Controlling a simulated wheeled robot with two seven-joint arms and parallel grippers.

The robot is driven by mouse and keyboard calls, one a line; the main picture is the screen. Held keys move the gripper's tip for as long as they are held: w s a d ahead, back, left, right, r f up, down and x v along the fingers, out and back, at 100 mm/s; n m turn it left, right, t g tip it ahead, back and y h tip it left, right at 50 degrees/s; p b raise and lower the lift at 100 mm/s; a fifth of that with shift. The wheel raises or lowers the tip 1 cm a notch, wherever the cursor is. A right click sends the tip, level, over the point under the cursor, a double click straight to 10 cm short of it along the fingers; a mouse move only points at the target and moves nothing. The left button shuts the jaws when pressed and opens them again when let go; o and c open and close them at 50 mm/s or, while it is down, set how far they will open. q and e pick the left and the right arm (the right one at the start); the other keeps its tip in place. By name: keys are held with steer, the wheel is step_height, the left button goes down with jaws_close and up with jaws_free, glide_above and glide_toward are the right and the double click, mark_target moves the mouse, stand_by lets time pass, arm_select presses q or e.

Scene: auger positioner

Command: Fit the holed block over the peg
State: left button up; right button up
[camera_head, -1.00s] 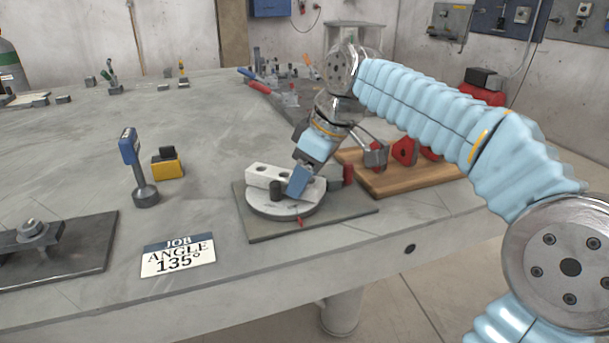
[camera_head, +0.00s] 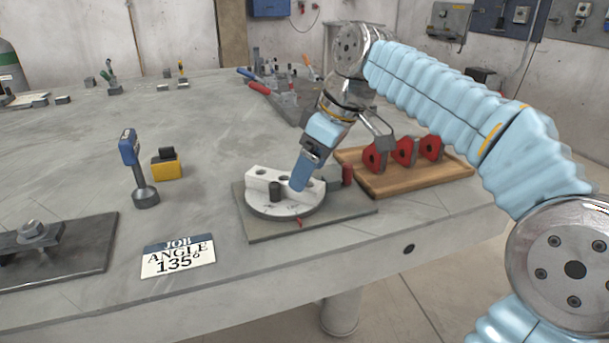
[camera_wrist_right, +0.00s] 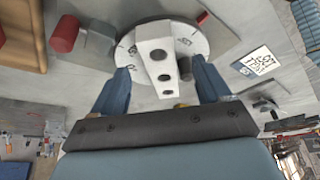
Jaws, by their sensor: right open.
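The white holed block (camera_head: 262,175) lies on the round graduated dial (camera_head: 290,212) on a grey plate. Dark holes show along the top of the block (camera_wrist_right: 158,43) in the right wrist view. A short dark cylinder (camera_head: 275,191), perhaps the peg, stands on the dial against the block's near side; it also shows beside the block in the right wrist view (camera_wrist_right: 185,69). I cannot tell whether anything fills a hole. My right gripper (camera_head: 301,182) is open and empty above the block, its fingers (camera_wrist_right: 160,88) apart on either side of it. My left gripper is out of view.
A sign (camera_head: 178,256) reads "JOB ANGLE 135°".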

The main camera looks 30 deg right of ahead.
steer(key=p+v, duration=0.2)
steer(key=v, duration=0.8)
steer(key=shift+r, duration=0.2)
